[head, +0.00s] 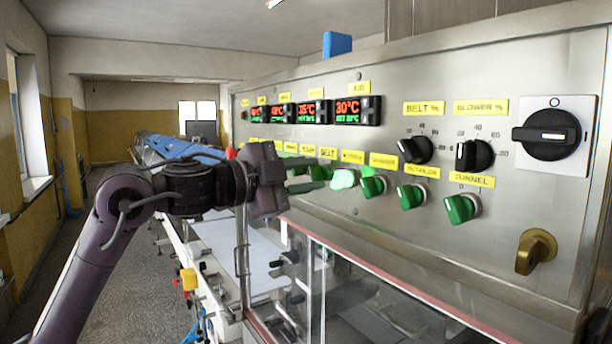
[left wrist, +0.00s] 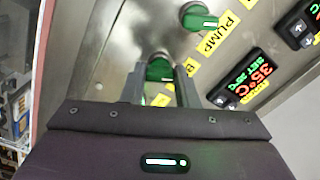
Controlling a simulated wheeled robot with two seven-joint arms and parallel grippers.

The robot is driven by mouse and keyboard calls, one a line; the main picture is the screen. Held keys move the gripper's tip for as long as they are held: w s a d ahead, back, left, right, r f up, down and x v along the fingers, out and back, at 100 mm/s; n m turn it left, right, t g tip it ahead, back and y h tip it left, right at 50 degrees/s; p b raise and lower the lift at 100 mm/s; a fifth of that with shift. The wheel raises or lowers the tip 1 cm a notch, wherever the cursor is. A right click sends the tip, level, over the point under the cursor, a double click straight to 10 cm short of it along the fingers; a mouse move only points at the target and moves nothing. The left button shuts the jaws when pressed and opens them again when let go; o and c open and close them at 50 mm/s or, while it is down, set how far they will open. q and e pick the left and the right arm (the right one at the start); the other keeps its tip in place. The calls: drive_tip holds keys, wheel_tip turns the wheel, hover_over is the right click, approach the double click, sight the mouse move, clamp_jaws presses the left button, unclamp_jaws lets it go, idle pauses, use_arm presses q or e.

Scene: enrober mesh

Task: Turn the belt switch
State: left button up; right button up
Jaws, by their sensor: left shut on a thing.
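The belt switch is a green turn knob on the steel control panel, under the yellow BELT label (head: 327,153) in the head view. My left gripper (head: 314,179) reaches the panel from the left and partly covers that knob. In the left wrist view, its two fingers stand on either side of the green belt switch (left wrist: 160,69) and are shut on it. The knob's own label is mostly hidden there by a finger. My right gripper is in neither view.
The PUMP knob (left wrist: 199,16) sits close beside the held one. A brightly lit green knob (head: 344,179) and several other green knobs continue to the right. Black dials (head: 475,155) and a large black rotary switch (head: 552,135) lie farther right. A glazed cover (head: 345,290) is below.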

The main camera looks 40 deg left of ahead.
use_arm(q)
drive_tip(key=shift+f+n, duration=0.1)
drive_tip(key=shift+n, duration=0.2)
idle(0.4)
drive_tip(key=o, duration=1)
drive_tip(key=b+v, duration=0.5)
drive_tip(key=v, duration=0.2)
drive_tip(key=shift+s+a, duration=0.15)
drive_tip(key=shift+s, duration=0.2)
